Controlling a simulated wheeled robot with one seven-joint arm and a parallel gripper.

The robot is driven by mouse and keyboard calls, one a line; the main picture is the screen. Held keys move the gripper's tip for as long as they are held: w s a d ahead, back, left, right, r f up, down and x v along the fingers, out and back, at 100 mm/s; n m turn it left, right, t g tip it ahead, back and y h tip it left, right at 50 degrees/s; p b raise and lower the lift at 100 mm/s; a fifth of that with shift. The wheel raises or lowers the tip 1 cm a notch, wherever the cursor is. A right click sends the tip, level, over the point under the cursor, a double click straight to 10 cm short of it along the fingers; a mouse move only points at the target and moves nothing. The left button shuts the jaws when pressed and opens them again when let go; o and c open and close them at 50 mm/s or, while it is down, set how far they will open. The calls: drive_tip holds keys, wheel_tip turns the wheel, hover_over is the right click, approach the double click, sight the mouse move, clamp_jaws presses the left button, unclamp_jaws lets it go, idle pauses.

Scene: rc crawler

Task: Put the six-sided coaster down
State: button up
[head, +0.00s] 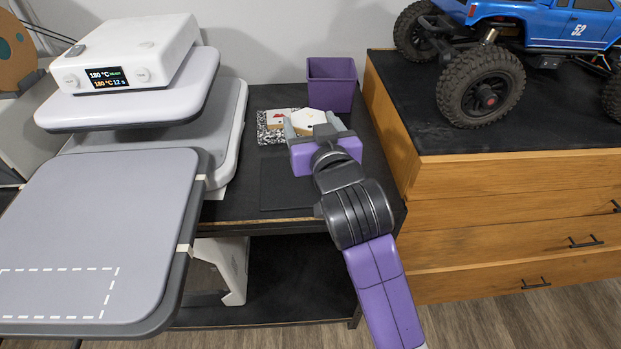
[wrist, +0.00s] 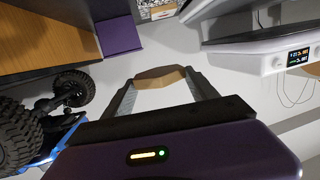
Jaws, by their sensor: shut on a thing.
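The six-sided coaster (head: 307,120) has a pale top in the head view. In the wrist view the coaster (wrist: 160,73) shows a brown, wood-like edge between two grey fingers. My gripper (head: 310,126) is shut on the coaster, with a finger on either side. The gripper also shows in the wrist view (wrist: 162,84). It is over the back part of the black table, in front of the purple bin. The height of the coaster above the table is hard to tell.
The purple bin (head: 332,84) stands behind the gripper. A speckled black-and-white piece (head: 267,135) lies left of the coaster, bearing a small item with red on it. A dark mat (head: 283,195) lies nearer. The heat press (head: 130,101) is left; the wooden cabinet (head: 480,180) is right.

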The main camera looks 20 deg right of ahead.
sight(311, 185)
wheel_tip(311, 185, down, 15)
drive_tip(key=shift+f+b, duration=0.15)
drive_tip(key=shift+b, duration=0.15)
drive_tip(key=shift+f, duration=0.2)
drive_tip(key=o, duration=1.8)
drive_tip(key=shift+r, duration=0.15)
drive_tip(key=shift+r, duration=0.2)
drive_tip(key=shift+b+v, duration=1)
drive_tip(key=shift+v, duration=4.95)
